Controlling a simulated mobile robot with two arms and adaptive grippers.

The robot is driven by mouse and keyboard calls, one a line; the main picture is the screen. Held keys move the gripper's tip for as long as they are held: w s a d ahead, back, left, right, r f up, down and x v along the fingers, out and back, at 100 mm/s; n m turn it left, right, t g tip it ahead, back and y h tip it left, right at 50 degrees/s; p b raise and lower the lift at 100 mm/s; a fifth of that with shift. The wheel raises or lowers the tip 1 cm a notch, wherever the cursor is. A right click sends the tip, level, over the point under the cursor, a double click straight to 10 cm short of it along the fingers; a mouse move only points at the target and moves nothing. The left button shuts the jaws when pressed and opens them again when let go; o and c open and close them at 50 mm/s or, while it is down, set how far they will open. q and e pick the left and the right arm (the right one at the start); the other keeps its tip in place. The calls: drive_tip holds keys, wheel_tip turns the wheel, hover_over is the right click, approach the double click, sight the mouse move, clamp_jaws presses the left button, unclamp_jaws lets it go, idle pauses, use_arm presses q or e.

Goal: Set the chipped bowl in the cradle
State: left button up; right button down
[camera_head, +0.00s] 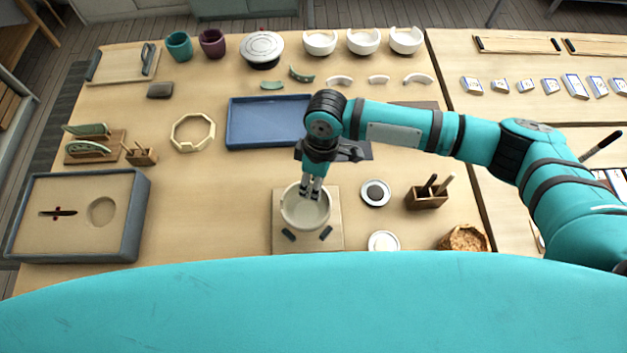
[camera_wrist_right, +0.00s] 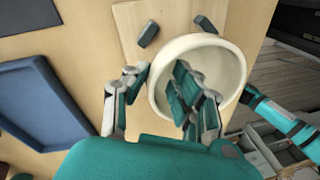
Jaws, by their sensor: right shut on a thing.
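The cream bowl (camera_head: 304,213) is upright over the cradle, a pale square board (camera_head: 331,245) with dark pads. My right gripper (camera_head: 315,188) is shut on the bowl's far wall, pointing down. In the right wrist view one finger is outside the bowl (camera_wrist_right: 238,72) and the others are inside it. Two pads, one of them (camera_wrist_right: 148,33), show beside the rim on the board (camera_wrist_right: 130,20). The bowl hides the middle of the cradle. I cannot tell whether it rests on it or hangs just above. No chip is clear on its rim. My left gripper is out of view.
A blue tray (camera_head: 236,142) lies behind the cradle, partly under my right arm. Small dishes (camera_head: 375,193) and a wooden tool holder (camera_head: 426,202) stand to the right. Several white bowls (camera_head: 363,41) stand at the back. The table left of the cradle is clear up to a sand tray (camera_head: 140,215).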

idle(0.5)
drive_tip(key=shift+f+p, duration=0.4)
drive_tip(key=shift+f, duration=0.05)
idle(0.6)
drive_tip(key=shift+p, duration=0.65)
idle(0.8)
drive_tip(key=shift+f, duration=0.7)
idle(1.0)
drive_tip(key=shift+w+f, duration=0.1)
drive_tip(key=shift+f, duration=0.7)
idle(1.1)
drive_tip(key=c, duration=1)
unclamp_jaws()
drive_tip(key=shift+o, duration=0.2)
